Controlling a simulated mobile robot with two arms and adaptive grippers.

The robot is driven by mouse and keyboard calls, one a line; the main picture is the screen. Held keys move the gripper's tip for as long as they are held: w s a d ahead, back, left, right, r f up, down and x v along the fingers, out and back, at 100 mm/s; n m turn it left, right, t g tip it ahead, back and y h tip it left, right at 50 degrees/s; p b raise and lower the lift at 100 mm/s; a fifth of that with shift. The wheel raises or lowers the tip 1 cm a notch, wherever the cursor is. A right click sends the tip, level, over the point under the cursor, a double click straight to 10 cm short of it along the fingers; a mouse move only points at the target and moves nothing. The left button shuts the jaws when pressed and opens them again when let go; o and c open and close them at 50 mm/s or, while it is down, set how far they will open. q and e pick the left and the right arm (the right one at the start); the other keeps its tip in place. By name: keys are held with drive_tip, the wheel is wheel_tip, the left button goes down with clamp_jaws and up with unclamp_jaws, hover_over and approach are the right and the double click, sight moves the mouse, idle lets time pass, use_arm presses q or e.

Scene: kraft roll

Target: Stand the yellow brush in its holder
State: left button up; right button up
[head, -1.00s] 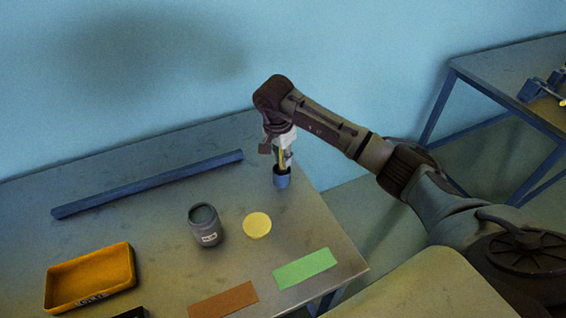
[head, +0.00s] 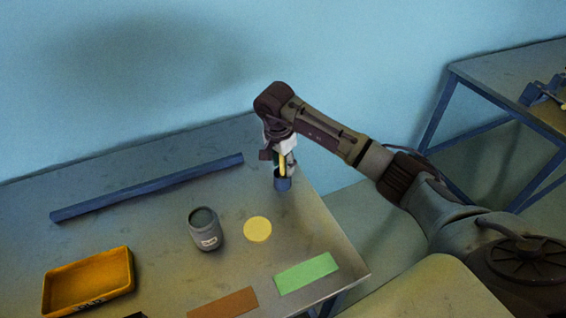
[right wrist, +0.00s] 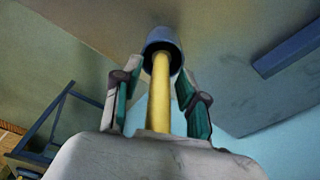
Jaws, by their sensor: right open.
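The yellow brush (head: 283,164) stands nearly upright with its lower end in a small blue cup-like holder (head: 283,184) by the table's far right corner. In the right wrist view the yellow handle (right wrist: 161,95) runs into the mouth of the blue holder (right wrist: 163,40); the end inside is hidden. My right gripper (head: 280,163) is above the holder, pointing down. In the right wrist view its fingers (right wrist: 155,92) are open on either side of the handle, with gaps visible on both sides. My left gripper is not in view.
A dark grey jar (head: 206,232) and a yellow disc (head: 257,229) stand left of the holder. A long blue bar (head: 150,186) lies behind. An orange tray (head: 88,283), brown strip (head: 223,303) and green strip (head: 306,273) lie nearer. A second table (head: 490,75) is at right.

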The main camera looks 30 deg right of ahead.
sight(280, 176)
wheel_tip(280, 176, up, 12)
drive_tip(key=a+b, duration=0.1)
drive_tip(key=b, duration=0.1)
drive_tip(key=shift+s+a, duration=0.25)
idle(0.4)
